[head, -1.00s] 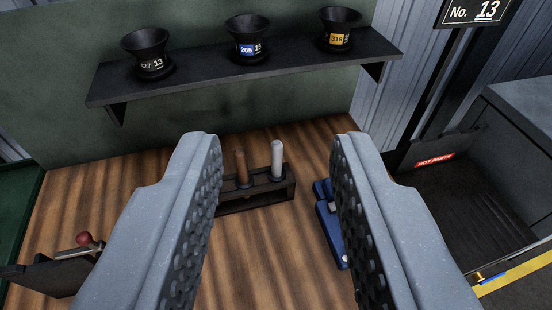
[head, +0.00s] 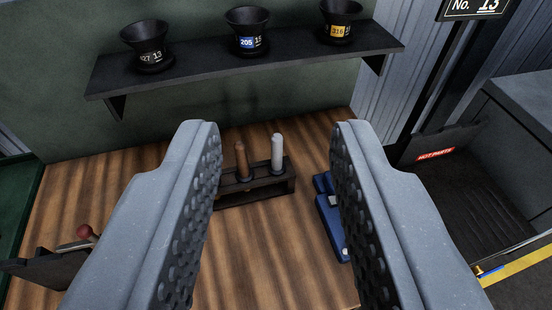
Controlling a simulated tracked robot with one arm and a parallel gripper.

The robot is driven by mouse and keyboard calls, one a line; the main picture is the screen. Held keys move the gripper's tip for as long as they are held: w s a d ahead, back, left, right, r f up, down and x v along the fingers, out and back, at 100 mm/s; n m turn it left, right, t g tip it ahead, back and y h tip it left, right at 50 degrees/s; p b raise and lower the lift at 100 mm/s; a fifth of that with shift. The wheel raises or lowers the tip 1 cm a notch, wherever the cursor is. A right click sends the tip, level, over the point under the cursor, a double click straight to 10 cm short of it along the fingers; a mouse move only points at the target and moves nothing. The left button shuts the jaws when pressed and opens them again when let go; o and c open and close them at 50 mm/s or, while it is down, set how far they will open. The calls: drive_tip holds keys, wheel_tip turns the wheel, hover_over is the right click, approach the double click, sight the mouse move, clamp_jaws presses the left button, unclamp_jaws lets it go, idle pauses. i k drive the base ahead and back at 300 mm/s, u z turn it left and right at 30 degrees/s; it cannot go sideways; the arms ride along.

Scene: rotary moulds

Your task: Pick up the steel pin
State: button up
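The steel pin (head: 278,152) is a pale grey rod standing upright in the right part of a dark rack (head: 262,193) on the wooden bench. A brown pin (head: 241,160) stands to its left in the same rack. The lower ends of both pins are hidden in the rack. My gripper (head: 276,135) is open and empty. Its two grey studded fingers frame the rack from left and right in the picture, with the rack farther off between them. The left finger covers the rack's left end.
A blue device (head: 331,225) sits right of the rack, partly behind the right finger. A shelf (head: 200,67) above the bench carries black funnel-shaped cups (head: 247,30). A red-knobbed lever (head: 84,232) is at left. A dark bin marked "HOT PARTS" (head: 434,154) stands at right.

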sight(277, 167)
drive_tip(key=u, duration=2.35)
drive_tip(key=k, duration=0.85)
drive_tip(key=z, duration=1.85)
drive_tip(key=i, duration=1)
